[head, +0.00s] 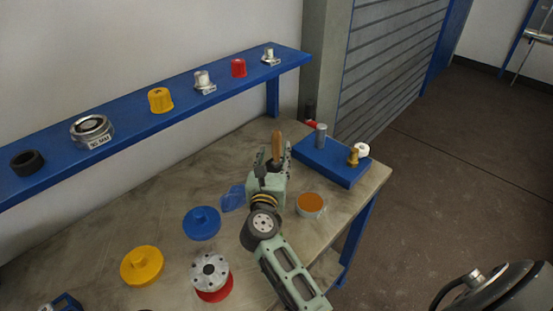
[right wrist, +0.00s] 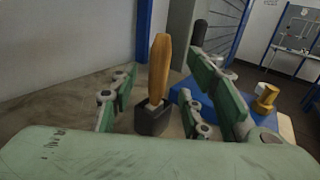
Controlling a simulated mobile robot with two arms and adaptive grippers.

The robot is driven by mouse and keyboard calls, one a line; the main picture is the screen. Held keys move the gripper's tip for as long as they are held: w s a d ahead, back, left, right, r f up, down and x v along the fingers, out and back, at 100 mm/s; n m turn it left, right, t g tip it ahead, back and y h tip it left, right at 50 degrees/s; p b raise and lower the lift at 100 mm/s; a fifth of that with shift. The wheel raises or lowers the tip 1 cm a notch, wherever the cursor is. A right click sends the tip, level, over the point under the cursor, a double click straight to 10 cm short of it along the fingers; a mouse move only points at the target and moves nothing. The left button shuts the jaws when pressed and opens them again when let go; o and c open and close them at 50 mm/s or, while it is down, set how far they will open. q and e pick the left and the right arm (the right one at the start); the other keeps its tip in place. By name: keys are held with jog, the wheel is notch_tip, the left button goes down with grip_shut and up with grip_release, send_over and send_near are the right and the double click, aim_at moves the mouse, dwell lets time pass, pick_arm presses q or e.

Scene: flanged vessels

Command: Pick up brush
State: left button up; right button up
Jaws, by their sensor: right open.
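The brush has an upright wooden handle (head: 277,145) and stands near the back of the table. In the right wrist view its handle (right wrist: 160,66) rises from a dark cup-like base (right wrist: 152,118); whether this is a holder or the brush's own head I cannot tell, and no bristles show. My right gripper (head: 273,160) is open, its fingers on either side of the handle with a gap showing on both sides in the right wrist view. My left gripper is not in view.
A blue block (head: 335,165) with a grey pin and brass fitting stands right of the gripper. A container with orange contents (head: 310,204) is close to my right wrist. Blue (head: 202,222) and yellow (head: 142,265) flanged caps lie left. A blue shelf (head: 135,125) holds several fittings.

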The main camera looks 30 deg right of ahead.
aim_at(276, 146)
jog(key=x, duration=0.5)
jog(key=shift+w+d+f+b, duration=0.1)
jog(key=shift+w+b, duration=0.1)
jog(key=shift+b, duration=0.15)
jog(key=shift+w+d, duration=0.25)
jog(key=shift+w, duration=0.1)
jog(key=shift+w+d, duration=0.1)
jog(key=shift+w, duration=0.05)
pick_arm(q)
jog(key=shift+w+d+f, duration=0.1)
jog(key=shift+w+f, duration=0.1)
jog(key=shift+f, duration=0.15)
pick_arm(e)
grip_shut()
